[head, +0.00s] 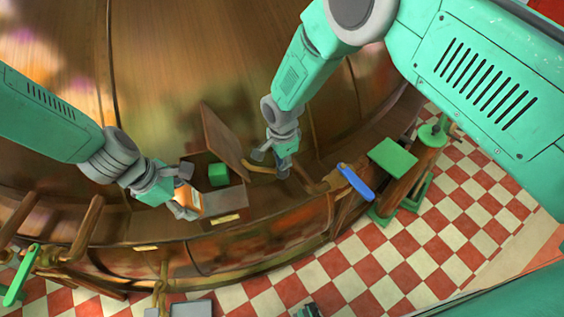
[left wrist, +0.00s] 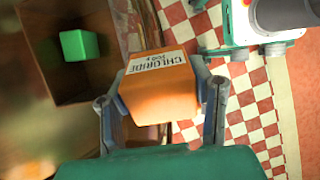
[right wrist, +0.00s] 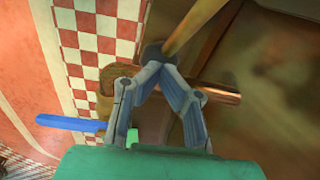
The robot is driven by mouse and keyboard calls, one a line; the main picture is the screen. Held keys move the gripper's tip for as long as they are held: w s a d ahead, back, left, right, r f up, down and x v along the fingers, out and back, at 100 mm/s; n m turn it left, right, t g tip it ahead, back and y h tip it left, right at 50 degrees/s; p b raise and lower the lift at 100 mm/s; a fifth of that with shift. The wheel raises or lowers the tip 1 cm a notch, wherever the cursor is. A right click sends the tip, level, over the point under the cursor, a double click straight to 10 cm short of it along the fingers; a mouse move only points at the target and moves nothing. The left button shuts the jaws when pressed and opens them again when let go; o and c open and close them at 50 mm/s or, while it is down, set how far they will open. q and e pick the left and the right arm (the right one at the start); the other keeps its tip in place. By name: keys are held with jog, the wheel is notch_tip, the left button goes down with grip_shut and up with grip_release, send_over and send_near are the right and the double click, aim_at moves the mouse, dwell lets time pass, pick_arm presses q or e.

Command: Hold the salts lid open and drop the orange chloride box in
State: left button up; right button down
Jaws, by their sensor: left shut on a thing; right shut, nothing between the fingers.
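The orange chloride box (left wrist: 160,92), with a white label reading CHLORIDE, is held between the fingers of my left gripper (head: 182,193). In the head view the box (head: 189,204) is partly hidden by that gripper, at the left side of an open brown compartment (head: 208,202). A green cube (head: 218,174) lies inside the compartment; it also shows in the left wrist view (left wrist: 80,45). The brown lid (head: 222,142) stands tilted up behind the compartment. My right gripper (head: 279,172) is shut and empty, just right of the lid, beside a brass-coloured rod (right wrist: 195,25).
A blue-handled lever (head: 355,182) and a green block (head: 392,157) are on the right side. A green lever (head: 20,275) is at the lower left. A copper-brown curved rail (head: 270,240) runs along the front, above a red and white checked floor (head: 370,260).

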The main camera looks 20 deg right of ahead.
pick_arm(q)
jog(key=w, duration=0.9)
jog(key=shift+a, duration=0.15)
jog(key=o, duration=1.5)
jog(key=shift+c, duration=0.2)
jog(key=shift+o, duration=0.4)
jog(key=o, duration=0.5)
jog(key=shift+s, duration=0.1)
jog(key=s+r, duration=0.3)
jog(key=s, duration=1.7)
jog(key=shift+d, duration=0.3)
